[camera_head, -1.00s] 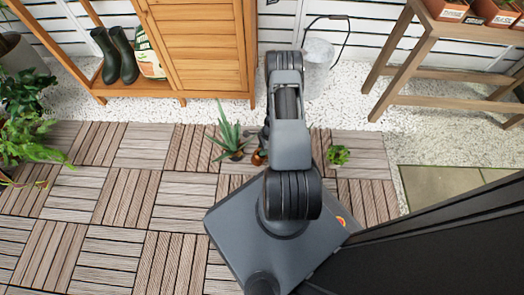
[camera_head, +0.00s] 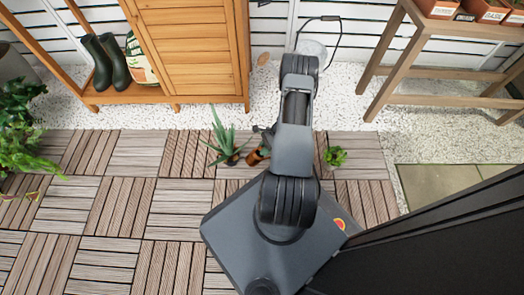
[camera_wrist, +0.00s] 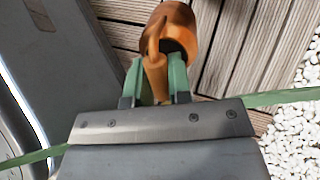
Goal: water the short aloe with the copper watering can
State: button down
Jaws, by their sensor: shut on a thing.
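The copper watering can (camera_head: 254,157) is at my gripper (camera_head: 266,136) in the head view, partly hidden by my arm. In the wrist view my gripper (camera_wrist: 156,78) is shut on the can's handle, with a green finger on each side, and the can's round body (camera_wrist: 176,32) lies beyond the fingertips. Its spout is not clear. A spiky aloe (camera_head: 226,138) stands on the deck just left of the can, its pot mostly hidden by leaves. I cannot tell whether can and aloe touch.
A small bright green plant (camera_head: 335,156) stands right of my arm. A wooden cabinet (camera_head: 190,45) with boots (camera_head: 112,60) beside it is at the back.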

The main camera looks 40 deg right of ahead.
aim_at(257, 153)
jog(key=shift+s+d+r+y+b, duration=0.1)
jog(key=shift+d+r+y+b, duration=0.1)
jog(key=shift+d+y+b, duration=0.2)
jog(key=shift+s+r+t, duration=0.1)
jog(key=shift+r+t, duration=0.05)
jog(key=shift+t, duration=0.15)
dwell(1.3)
jog(key=shift+w+a+h+p, duration=0.2)
jog(key=shift+a+h+p, duration=0.2)
jog(key=shift+p, duration=0.1)
jog(key=a+f+g+h+p, duration=0.1)
jog(key=h, duration=0.1)
jog(key=w+a+f+g+h+p, duration=0.1)
jog(key=f+h, duration=0.1)
jog(key=shift+w+a+f+g+p, duration=0.1)
jog(key=shift+a+g+p, duration=0.25)
jog(key=shift+g+p, duration=0.05)
jog(key=shift+w+a+f+m+h+p, duration=0.15)
jog(key=shift+f+h+p, duration=0.15)
jog(key=shift+h, duration=0.2)
jog(key=shift+a+f+m+h+p, duration=0.1)
jog(key=shift+f+m+h+p, duration=0.1)
jog(key=shift+f+h, duration=0.25)
jog(key=shift+r, duration=0.1)
jog(key=shift+r+p, duration=1.5)
jog(key=shift+r, duration=0.5)
